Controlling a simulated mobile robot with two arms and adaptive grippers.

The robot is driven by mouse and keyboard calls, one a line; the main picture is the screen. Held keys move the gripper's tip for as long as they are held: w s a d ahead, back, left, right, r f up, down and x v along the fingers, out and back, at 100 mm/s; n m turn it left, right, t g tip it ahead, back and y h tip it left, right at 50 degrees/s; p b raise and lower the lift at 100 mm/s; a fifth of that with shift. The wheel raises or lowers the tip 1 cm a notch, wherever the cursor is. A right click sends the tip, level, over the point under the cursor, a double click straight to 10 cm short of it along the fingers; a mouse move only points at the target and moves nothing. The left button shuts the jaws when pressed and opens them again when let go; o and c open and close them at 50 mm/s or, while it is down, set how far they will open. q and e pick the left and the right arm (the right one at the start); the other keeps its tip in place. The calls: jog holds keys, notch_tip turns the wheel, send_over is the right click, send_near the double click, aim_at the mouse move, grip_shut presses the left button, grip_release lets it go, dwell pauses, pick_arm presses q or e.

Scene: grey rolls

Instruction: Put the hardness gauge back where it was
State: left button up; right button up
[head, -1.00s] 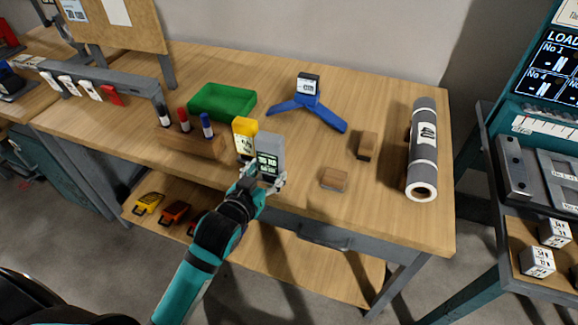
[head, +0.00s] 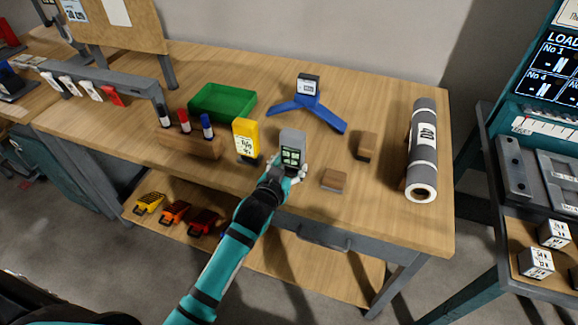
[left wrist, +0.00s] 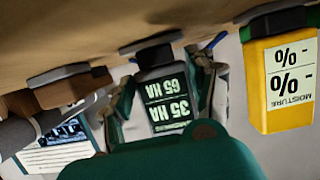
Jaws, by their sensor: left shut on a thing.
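The hardness gauge (head: 292,143) is a grey upright block with a dark screen at the table's front middle. The left wrist view shows it upside down, with "35 HA" and "65 HA" on its screen (left wrist: 167,103). My left gripper (head: 292,168) is shut on it, with a finger on each side (left wrist: 168,90). The gauge is upright and close to the table top; I cannot tell if its base touches. My right gripper is not in view.
A yellow moisture meter (head: 245,138) stands just left of the gauge. A blue stand (head: 306,109) and green tray (head: 222,103) are behind. A pen block (head: 190,144) is left.

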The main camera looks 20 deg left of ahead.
pick_arm(q)
jog(key=o, duration=1.5)
jog(key=shift+f, duration=0.1)
jog(key=shift+o, duration=0.2)
jog(key=shift+s, duration=0.1)
jog(key=v, duration=1.1)
jog(key=shift+s+r, duration=0.25)
jog(key=shift+s, duration=0.1)
